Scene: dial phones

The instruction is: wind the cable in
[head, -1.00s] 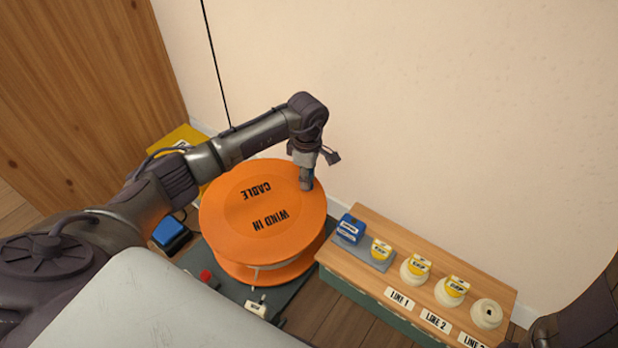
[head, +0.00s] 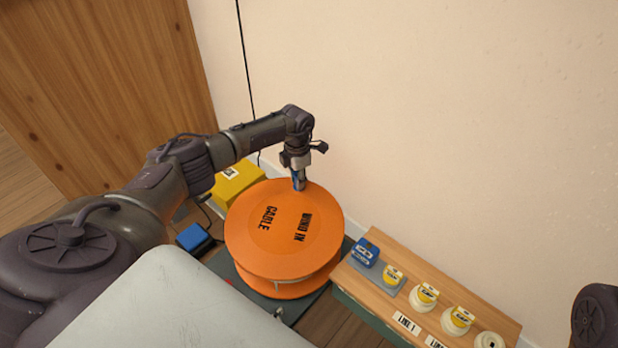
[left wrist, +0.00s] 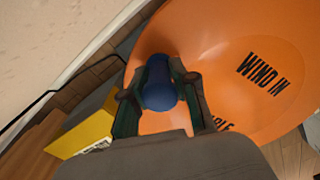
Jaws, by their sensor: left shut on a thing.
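The orange cable reel (head: 265,250), lettered "WIND IN" and "CABLE", lies flat on a dark base (head: 222,264). My left gripper (head: 299,184) is at the reel's far rim, pointing down. It is shut on a blue handle (left wrist: 160,88), which stands on the orange disc and shows between the two fingers in the left wrist view. A thin black cable (head: 245,80) hangs down in front of the wall behind the reel. Only part of my right arm shows at the right edge; its gripper is out of view.
A yellow box (head: 240,186) stands behind the reel, and a blue box (head: 194,238) is at its left. At the right, a wooden-topped bench (head: 400,268) holds a blue block (head: 365,252) and several cream knobs with yellow tags. The wall is close behind.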

